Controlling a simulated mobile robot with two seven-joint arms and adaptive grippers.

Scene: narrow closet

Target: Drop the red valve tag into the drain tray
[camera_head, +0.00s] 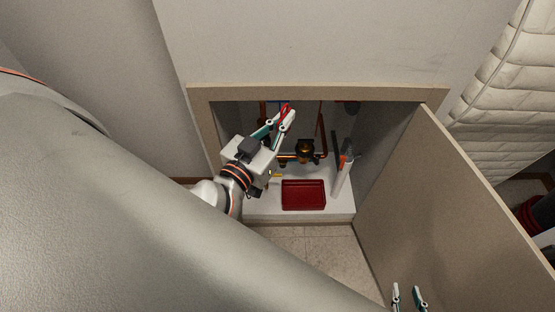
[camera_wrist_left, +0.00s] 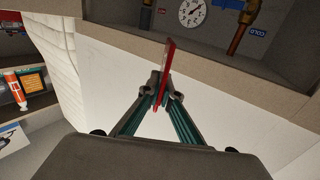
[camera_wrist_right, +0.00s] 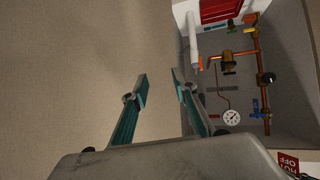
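The red valve tag (camera_wrist_left: 167,62) is pinched between the fingertips of my left gripper (camera_wrist_left: 162,88), seen edge-on in the left wrist view. In the head view the tag (camera_head: 286,109) shows at the tips of my left gripper (camera_head: 284,117), in the upper part of the cabinet opening. The red drain tray (camera_head: 303,195) lies on the white cabinet floor, below and a little right of the left gripper in the picture. The tray (camera_wrist_right: 218,10) also shows at the top of the right wrist view. My right gripper (camera_wrist_right: 160,88) is open and empty, outside the cabinet near the door.
The open door (camera_head: 455,205) stands to the right of the cabinet. Copper pipes with a brass valve (camera_head: 305,150) run behind the tray. A white tube (camera_head: 342,178) stands at the tray's right. A round gauge (camera_wrist_right: 232,117) shows in the right wrist view.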

